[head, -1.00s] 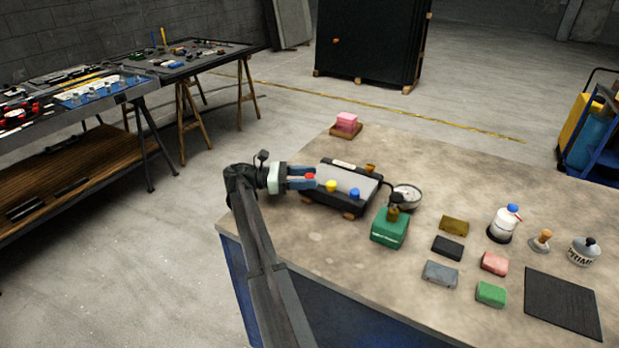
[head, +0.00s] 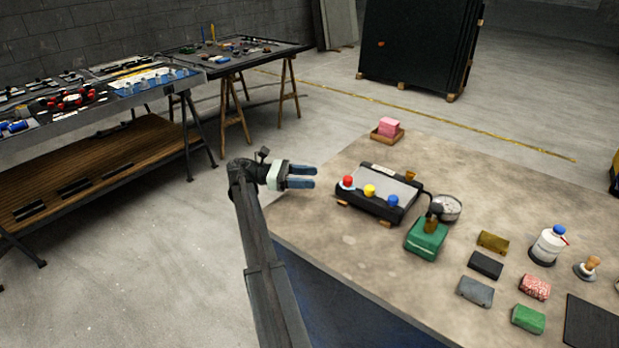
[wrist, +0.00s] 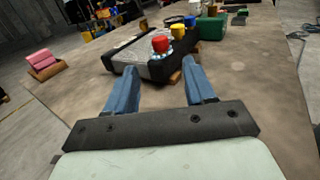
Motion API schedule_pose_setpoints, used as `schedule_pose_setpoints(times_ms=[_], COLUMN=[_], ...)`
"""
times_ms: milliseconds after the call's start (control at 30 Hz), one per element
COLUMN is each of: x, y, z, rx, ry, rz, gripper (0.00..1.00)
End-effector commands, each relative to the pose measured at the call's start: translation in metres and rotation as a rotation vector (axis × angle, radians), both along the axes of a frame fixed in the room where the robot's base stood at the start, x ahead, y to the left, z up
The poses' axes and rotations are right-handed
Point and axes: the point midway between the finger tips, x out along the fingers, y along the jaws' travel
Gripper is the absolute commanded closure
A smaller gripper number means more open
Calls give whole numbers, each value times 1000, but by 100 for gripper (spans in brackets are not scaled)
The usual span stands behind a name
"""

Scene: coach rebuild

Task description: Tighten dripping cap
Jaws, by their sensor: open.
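A black and silver box-like unit (head: 381,187) sits on wooden blocks on the table. Along its near side are a red cap (head: 348,182), a yellow cap (head: 369,190) and a blue cap (head: 393,200). The red cap is nearest my gripper; it also shows in the wrist view (wrist: 160,43) with a pale, speckled ring around its base. My gripper (head: 315,177) is open and empty, left of the unit and apart from it. In the wrist view its blue fingers (wrist: 160,88) point toward the red-cap end. I cannot make out any drip.
A green container (head: 427,240) and a round bowl (head: 447,207) stand right of the unit. A pink block (head: 389,127) lies on a wooden tray behind. Several sponges, a white bottle (head: 547,246) and a wooden-handled tool (head: 588,267) are farther right. The table's near-left corner is bare.

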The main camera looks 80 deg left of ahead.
Motion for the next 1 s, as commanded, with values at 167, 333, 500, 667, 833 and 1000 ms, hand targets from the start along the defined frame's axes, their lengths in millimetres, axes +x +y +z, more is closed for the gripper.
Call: schedule_pose_setpoints(times_ms=[167,333,500,667,833,1000], x=[2,38,108,161,208,246], y=[0,0,-4,-17,-34,-51], z=[0,9,69,123,163,189], rx=[0,10,71,130,183,240], ry=[0,2,11,24,124,324], rz=[-2,-39,-112,-166,-209,-223], gripper=[44,44,44,44,44,44])
